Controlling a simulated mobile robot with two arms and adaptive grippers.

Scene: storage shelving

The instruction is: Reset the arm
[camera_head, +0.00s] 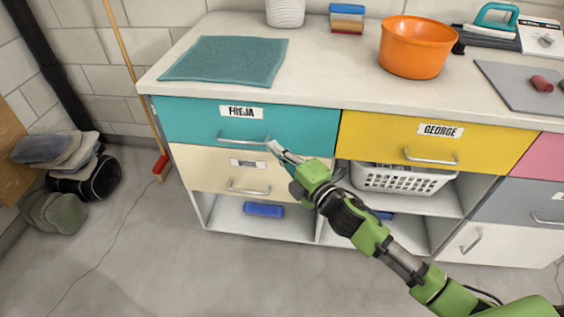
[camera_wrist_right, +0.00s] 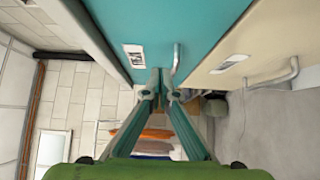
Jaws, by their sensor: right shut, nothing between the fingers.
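My right arm (camera_head: 395,262) is green and reaches in from the lower right in the head view. Its gripper (camera_head: 275,148) is shut and empty, in front of the teal drawer labelled FREJA (camera_head: 185,121), close to the right end of that drawer's metal handle (camera_head: 240,140). In the right wrist view the fingers (camera_wrist_right: 161,92) come together beside the teal drawer front (camera_wrist_right: 150,25) and its handle (camera_wrist_right: 177,60). I cannot tell whether they touch the handle. My left gripper is not in view.
A cream drawer (camera_head: 210,170) lies below, and a yellow drawer labelled GEORGE (camera_head: 375,137) to the right. A white basket (camera_head: 400,180) sits in an open shelf. The counter holds a teal mat (camera_head: 228,60) and an orange pot (camera_head: 412,50). Floor in front is clear.

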